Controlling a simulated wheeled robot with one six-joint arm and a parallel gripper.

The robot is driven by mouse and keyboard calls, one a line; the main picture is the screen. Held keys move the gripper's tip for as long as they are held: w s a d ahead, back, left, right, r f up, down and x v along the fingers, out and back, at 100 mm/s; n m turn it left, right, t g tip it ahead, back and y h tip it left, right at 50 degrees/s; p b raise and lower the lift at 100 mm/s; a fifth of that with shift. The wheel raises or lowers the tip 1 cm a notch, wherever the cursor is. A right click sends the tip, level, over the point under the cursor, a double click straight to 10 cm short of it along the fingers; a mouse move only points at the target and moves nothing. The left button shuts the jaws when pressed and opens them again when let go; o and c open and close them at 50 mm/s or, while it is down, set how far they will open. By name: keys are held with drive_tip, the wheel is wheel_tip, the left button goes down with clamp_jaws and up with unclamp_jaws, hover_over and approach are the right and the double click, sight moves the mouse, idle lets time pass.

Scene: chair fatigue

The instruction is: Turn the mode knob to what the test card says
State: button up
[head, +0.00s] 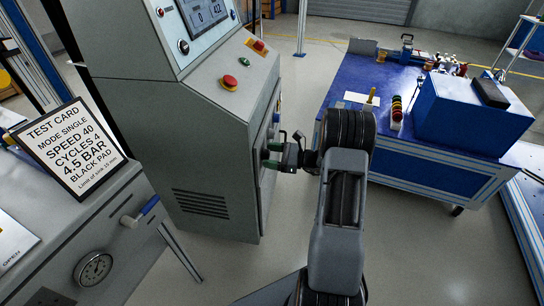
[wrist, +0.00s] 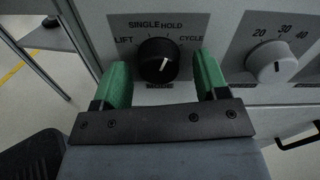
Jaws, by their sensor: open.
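The test card (head: 70,148) stands framed at the left in the head view and reads MODE SINGLE, SPEED 40, CYCLES 4, 4.5 BAR, BLACK PAD. The black mode knob (wrist: 155,56) is on a grey panel in the wrist view, with LIFT, SINGLE, HOLD and CYCLE printed around it. Its white pointer leans up and slightly right, towards HOLD. My gripper (wrist: 160,75) is open, its green fingers at the left and right of the knob with gaps showing. In the head view my gripper (head: 273,155) is at the side of the grey console.
A white dial (wrist: 271,62) marked 20, 30, 40 sits right of the mode knob. The grey console (head: 205,130) carries a red button (head: 230,82) and a screen. A blue workbench (head: 430,140) stands at the right. Floor shows between console and bench.

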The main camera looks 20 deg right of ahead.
drive_tip(key=c, duration=0.9)
drive_tip(key=shift+n, duration=0.3)
drive_tip(key=shift+w+n+b, duration=0.1)
drive_tip(key=shift+n+b, duration=2.2)
drive_tip(key=shift+n, duration=1.2)
drive_tip(key=shift+r+n, duration=0.1)
drive_tip(key=shift+n, duration=0.2)
